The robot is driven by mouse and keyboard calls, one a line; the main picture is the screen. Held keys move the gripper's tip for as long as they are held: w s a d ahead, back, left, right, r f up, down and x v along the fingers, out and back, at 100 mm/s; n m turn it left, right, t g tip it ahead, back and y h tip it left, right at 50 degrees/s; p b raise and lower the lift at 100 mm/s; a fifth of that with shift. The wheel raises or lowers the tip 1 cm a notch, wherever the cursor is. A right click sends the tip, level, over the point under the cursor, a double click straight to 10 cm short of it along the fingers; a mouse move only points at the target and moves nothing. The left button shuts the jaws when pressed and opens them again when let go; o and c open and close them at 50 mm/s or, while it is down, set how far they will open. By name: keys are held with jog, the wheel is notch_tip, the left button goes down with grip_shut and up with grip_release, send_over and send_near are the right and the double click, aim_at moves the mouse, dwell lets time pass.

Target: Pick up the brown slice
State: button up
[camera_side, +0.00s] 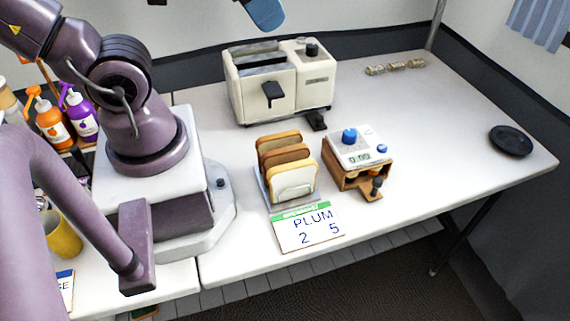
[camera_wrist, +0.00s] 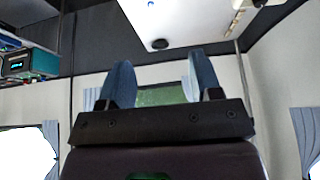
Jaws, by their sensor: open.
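The brown slice (camera_side: 286,153) stands upright in a small rack (camera_side: 296,202) on the white table in the side view. It is the middle of three slices, between a slice with a tan crust (camera_side: 279,138) behind and a pale slice (camera_side: 295,179) in front, so much of its face is hidden. In the wrist view my gripper (camera_wrist: 158,76) has its two blue fingers apart with nothing between them. A blue piece at the top edge of the side view appears to be a fingertip, high above the table and far from the rack. The wrist view does not show the slice.
A cream toaster (camera_side: 265,88) stands behind the rack. A card reading PLUM (camera_side: 307,228) is in front. A black plate (camera_side: 510,141) lies far right. The table's right part is mostly clear.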

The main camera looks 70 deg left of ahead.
dwell(0.3)
jog(key=c, duration=0.5)
jog(key=shift+c, duration=0.2)
jog(key=g, duration=1)
send_near(287, 149)
jog(key=x, duration=0.9)
jog(key=shift+s+f, duration=0.15)
jog(key=shift+f, duration=0.1)
jog(key=shift+s+f, duration=0.15)
jog(key=shift+f, duration=0.35)
jog(key=shift+f, duration=0.25)
